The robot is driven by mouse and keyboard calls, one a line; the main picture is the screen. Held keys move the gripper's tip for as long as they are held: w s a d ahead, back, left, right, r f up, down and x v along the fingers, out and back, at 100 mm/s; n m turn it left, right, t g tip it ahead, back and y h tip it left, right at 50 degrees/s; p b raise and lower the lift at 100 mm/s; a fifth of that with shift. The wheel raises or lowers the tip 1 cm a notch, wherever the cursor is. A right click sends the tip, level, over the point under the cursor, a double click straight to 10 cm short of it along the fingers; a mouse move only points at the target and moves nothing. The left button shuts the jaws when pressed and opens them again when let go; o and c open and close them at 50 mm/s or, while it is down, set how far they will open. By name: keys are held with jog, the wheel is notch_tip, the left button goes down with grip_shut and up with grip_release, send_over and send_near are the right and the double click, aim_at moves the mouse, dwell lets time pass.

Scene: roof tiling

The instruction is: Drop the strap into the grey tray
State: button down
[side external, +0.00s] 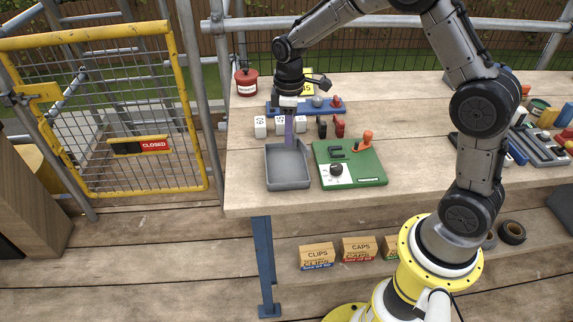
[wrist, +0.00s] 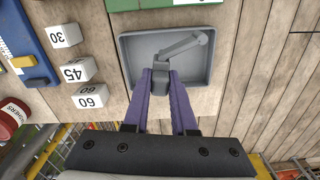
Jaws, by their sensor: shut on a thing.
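The grey tray (side external: 289,178) sits on the bench near its left front edge, and it also shows in the wrist view (wrist: 198,72). My gripper (side external: 290,143) points down over the back part of the tray. In the wrist view, its purple fingers (wrist: 161,74) are shut on the strap (wrist: 186,47), a grey piece with a thin bar reaching to the upper right. The strap lies over the tray's area in that view. Its height above the tray floor is hard to tell. In the side view the strap is too small to make out.
A green board (side external: 350,164) with a dial stands close to the right of the tray. White numbered blocks (side external: 260,126) and a blue rack (side external: 300,107) are behind it. A red tin (side external: 246,82) stands at the back left. Bare bench lies left of the tray.

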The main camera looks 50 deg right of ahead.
jog(key=shift+f, duration=0.35)
jog(key=c, duration=0.6)
grip_release()
jog(key=shift+c, duration=0.2)
notch_tip(320, 180, up, 14)
jog(key=shift+f, duration=0.1)
